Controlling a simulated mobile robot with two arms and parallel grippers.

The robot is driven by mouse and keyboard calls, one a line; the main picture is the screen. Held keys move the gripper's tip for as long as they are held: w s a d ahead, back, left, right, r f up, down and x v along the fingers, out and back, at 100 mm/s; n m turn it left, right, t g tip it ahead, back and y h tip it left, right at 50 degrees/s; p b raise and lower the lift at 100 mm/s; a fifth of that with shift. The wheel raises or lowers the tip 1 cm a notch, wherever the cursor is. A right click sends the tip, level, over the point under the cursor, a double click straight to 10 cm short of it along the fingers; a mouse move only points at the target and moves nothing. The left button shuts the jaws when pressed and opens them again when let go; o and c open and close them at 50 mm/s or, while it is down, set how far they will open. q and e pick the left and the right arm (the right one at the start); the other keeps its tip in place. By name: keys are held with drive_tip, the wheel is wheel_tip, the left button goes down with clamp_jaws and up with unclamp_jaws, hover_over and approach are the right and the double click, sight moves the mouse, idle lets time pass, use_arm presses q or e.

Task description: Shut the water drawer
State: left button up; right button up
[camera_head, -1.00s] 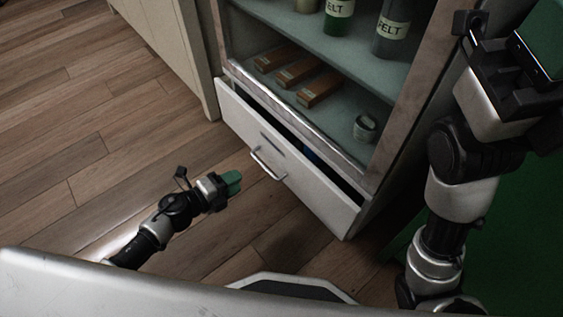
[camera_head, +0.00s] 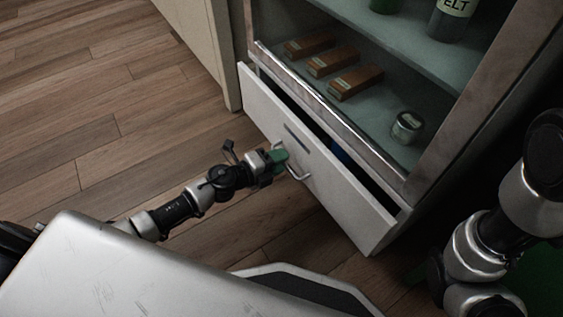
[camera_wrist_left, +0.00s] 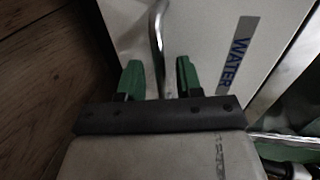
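The water drawer (camera_head: 347,203) is the white drawer at the bottom of the cabinet. It stands partly open, with a dark gap above its front. Its label, WATER (camera_wrist_left: 236,52), shows in the left wrist view. My left gripper (camera_head: 281,160) is at the drawer's metal handle (camera_head: 298,166). In the left wrist view its green fingers (camera_wrist_left: 160,78) are apart, one on each side of the handle bar (camera_wrist_left: 157,35), with space visible beside the bar. My right arm shows at the right edge of the head view, but its gripper is out of view.
The cabinet shelf (camera_head: 372,120) above the drawer holds several brown boxes (camera_head: 332,62) and a small jar (camera_head: 407,127). Bottles stand on the shelf above. A pale cabinet (camera_head: 207,40) is to the left. Wooden floor (camera_head: 90,120) at left is clear.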

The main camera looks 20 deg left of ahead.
sight(292, 153)
use_arm(q)
drive_tip(key=shift+w+d+f, duration=0.1)
drive_tip(key=shift+w+d, duration=0.25)
drive_tip(key=shift+w, duration=0.05)
clamp_jaws()
drive_tip(key=x, duration=0.2)
drive_tip(key=r+p+x, duration=0.1)
drive_tip(key=x, duration=0.1)
drive_tip(key=shift+w, duration=0.15)
